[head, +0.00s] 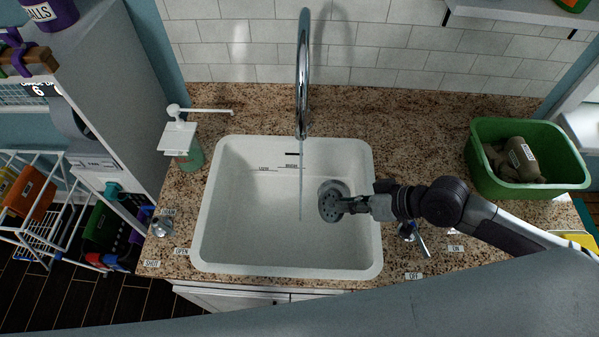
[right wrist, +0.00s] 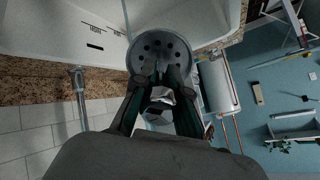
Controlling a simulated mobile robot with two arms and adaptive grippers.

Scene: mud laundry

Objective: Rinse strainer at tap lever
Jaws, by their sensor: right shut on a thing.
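The strainer (head: 333,201) is a round grey disc with holes, held over the right half of the white sink (head: 215,225). My right gripper (head: 350,205) is shut on it from the right. In the right wrist view, the strainer (right wrist: 160,50) sits at my fingertips (right wrist: 160,75). The chrome tap (head: 303,70) arches over the sink. A thin water stream (head: 301,185) falls from it, just left of the strainer in the head view; contact is unclear. The tap lever (head: 421,243) is right of the sink, pointing down-right between its ON and OFF labels. My left gripper is not in view.
A soap dispenser (head: 184,145) stands left of the sink. A knob (head: 161,226) with SHUT and OPEN labels is at the sink's left. A green tub (head: 485,180) with brown items sits on the counter at the right. A white wire rack (head: 55,215) stands at far left.

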